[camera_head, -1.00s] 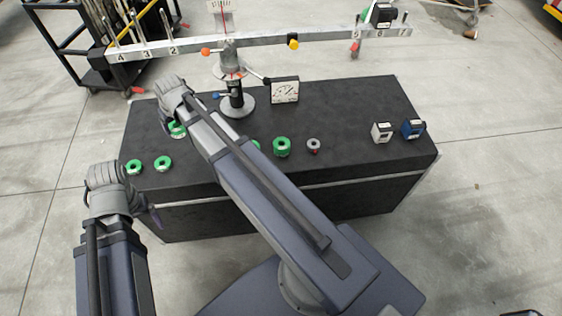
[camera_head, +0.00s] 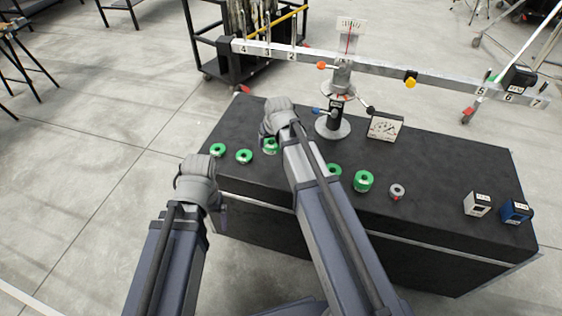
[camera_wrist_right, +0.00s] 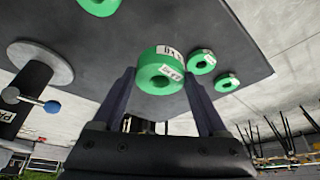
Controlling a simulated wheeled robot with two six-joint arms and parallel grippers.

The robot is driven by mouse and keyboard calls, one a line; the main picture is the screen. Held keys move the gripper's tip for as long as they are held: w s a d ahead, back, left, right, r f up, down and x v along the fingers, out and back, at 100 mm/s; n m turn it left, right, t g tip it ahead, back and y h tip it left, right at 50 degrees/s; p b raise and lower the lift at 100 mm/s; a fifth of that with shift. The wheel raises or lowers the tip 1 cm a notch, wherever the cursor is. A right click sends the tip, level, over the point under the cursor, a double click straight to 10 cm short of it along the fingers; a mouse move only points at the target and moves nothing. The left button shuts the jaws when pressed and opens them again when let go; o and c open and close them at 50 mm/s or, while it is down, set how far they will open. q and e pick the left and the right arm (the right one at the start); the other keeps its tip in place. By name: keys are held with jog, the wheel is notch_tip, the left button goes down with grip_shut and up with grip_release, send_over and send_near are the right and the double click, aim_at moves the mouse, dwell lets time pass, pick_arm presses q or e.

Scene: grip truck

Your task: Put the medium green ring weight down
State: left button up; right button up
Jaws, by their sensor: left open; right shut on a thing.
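The green ring weight (camera_wrist_right: 160,72) with white labels is between the fingers of my right gripper (camera_wrist_right: 160,82) in the right wrist view. In the head view my right gripper (camera_head: 279,125) is over the back left part of the black table, and the held ring (camera_head: 270,147) shows partly below it. I cannot tell whether it touches the tabletop. Two smaller green rings (camera_head: 217,150) (camera_head: 244,156) lie to its left. More green rings (camera_head: 363,181) (camera_head: 334,170) lie to its right. My left gripper (camera_head: 221,215) is open at the table's front left edge.
A balance stand (camera_head: 332,128) with a long numbered beam (camera_head: 440,76) rises behind the rings. A dial card (camera_head: 385,126), a small grey ring (camera_head: 397,191), a white block (camera_head: 477,204) and a blue block (camera_head: 515,212) are to the right. The black tabletop (camera_head: 440,165) is clear between them.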

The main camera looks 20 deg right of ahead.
jog(key=shift+f+b, duration=3.8)
jog(key=shift+f, duration=0.5)
jog(key=shift+f, duration=0.15)
jog(key=o, duration=0.9)
jog(key=shift+c, duration=0.2)
jog(key=p+v, duration=1.1)
jog(key=v, duration=0.1)
